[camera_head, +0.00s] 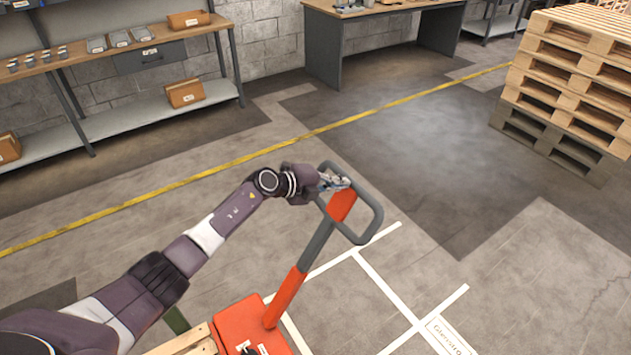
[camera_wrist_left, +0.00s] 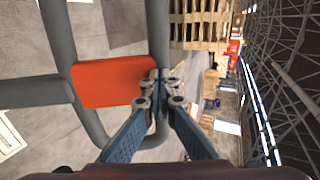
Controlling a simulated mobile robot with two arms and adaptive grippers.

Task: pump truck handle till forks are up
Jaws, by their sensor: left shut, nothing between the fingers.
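The truck's handle is a grey loop (camera_head: 376,225) with a red panel (camera_head: 342,206) on a slanted grey and red shaft (camera_head: 318,247). It rises from the red truck body (camera_head: 240,322) at the bottom of the head view. My left gripper (camera_head: 335,182) is at the upper left of the loop. In the left wrist view its two blue fingers converge (camera_wrist_left: 160,82) at the grey loop bar (camera_wrist_left: 158,35), beside the red panel (camera_wrist_left: 115,82). The fingers are shut with nothing seen between them; whether they touch the bar is unclear. The forks are hidden. My right gripper is out of view.
Wooden pallet boards (camera_head: 190,343) show beside the truck body. A pallet stack (camera_head: 570,80) stands at the right. A shelf bench (camera_head: 120,62) and a desk (camera_head: 375,12) line the wall.

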